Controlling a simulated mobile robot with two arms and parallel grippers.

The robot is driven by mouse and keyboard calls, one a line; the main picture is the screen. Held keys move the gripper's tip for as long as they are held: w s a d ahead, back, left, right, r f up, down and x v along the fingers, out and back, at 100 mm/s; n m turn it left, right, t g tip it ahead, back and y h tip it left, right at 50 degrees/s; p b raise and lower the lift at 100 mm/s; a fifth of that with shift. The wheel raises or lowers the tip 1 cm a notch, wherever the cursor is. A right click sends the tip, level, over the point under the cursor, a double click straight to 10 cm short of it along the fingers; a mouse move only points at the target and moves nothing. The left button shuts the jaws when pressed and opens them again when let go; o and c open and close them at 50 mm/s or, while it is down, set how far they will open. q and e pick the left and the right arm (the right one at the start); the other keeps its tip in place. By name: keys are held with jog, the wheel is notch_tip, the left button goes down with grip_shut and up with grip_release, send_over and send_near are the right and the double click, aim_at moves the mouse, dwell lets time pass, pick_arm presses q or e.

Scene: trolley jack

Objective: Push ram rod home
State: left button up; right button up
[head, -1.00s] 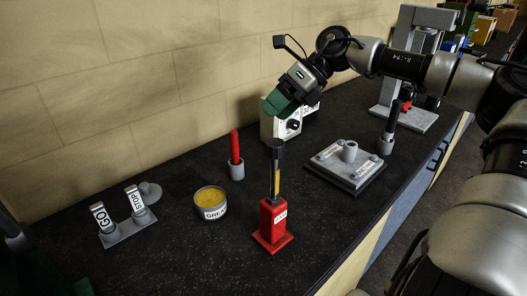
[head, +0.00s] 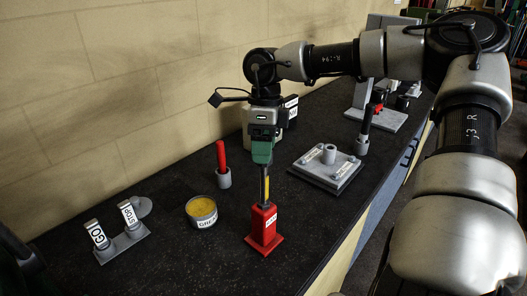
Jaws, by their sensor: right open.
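The red jack body (head: 263,228) stands upright on its red square base on the black bench. The ram rod (head: 264,187) rises from its top, grey and dark with a yellow stripe. My right gripper (head: 262,158), with green fingers pointing down, is directly over the rod's upper end. Its jaws are open; the rod's dark head is hidden behind or between the fingers, so I cannot tell whether they touch it. No fingers of my left gripper show.
A grease tin (head: 202,212) and a red rod in a grey holder (head: 223,165) stand left of the jack. GO and STOP levers (head: 118,232) are further left. A grey plate block (head: 326,168) lies right. The bench in front of the tin is clear.

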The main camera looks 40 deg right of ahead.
aim_at(264, 202)
jog(key=shift+s+a+f, duration=0.1)
jog(key=shift+s+f, duration=0.05)
jog(key=shift+f, duration=1.05)
grip_shut()
notch_tip(264, 202, down, 10)
jog(key=b, duration=0.9)
jog(key=shift+s+r, duration=0.1)
jog(key=shift+s+a+r, duration=0.1)
